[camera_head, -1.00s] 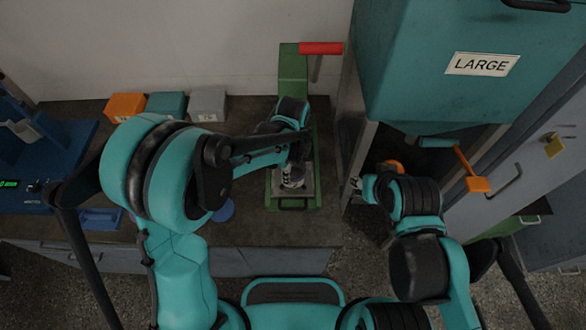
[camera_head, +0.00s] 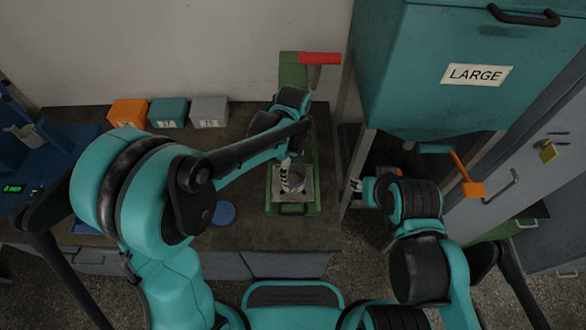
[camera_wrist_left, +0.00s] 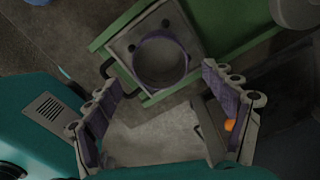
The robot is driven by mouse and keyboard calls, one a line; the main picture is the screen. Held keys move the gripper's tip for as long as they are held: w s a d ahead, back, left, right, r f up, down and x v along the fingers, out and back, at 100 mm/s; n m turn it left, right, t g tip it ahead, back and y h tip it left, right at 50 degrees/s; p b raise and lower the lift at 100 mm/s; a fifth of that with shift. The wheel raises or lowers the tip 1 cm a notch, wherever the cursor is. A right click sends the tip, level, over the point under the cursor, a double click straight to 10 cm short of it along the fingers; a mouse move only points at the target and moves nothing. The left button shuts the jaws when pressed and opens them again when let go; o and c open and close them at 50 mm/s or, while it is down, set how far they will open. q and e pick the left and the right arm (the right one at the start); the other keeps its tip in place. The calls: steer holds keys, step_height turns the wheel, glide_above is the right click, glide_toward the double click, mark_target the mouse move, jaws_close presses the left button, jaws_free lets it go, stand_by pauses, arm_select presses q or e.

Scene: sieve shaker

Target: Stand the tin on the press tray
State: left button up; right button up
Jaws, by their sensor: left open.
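The tin (camera_head: 292,182), a short round open-topped can, stands upright on the metal plate of the press tray (camera_head: 292,196), at the front of the green press. In the left wrist view the tin (camera_wrist_left: 160,62) shows a purplish rim and sits within the plate of the tray (camera_wrist_left: 119,47). My left gripper (camera_head: 287,163) is beside the tin at its far side in the head view, partly hidden by its arm. In the wrist view its fingers (camera_wrist_left: 160,80) are spread wide, empty and apart from the tin. My right gripper (camera_head: 370,190) is mostly hidden near the hopper's frame.
The green press (camera_head: 293,72) with a red handle (camera_head: 319,58) rises behind the tray. A teal hopper (camera_head: 450,70) marked LARGE stands right. Orange (camera_head: 128,112), teal and grey bins line the wall. A blue disc (camera_head: 222,213) lies on the bench, left of the tray.

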arm_select(q)
step_height(320, 180, up, 6)
steer(key=p, duration=0.1)
steer(key=s+a+r+n+t, duration=0.3)
steer(key=s+a+n, duration=0.3)
steer(key=a+n, duration=0.3)
steer(key=s+a+r+n+t, duration=0.3)
steer(key=s+a+n, duration=0.3)
steer(key=n, duration=0.7)
steer(key=shift+a+r+n+t, duration=0.3)
steer(key=shift+a+t, duration=0.3)
steer(key=shift+a, duration=0.8)
steer(key=shift+f, duration=0.2)
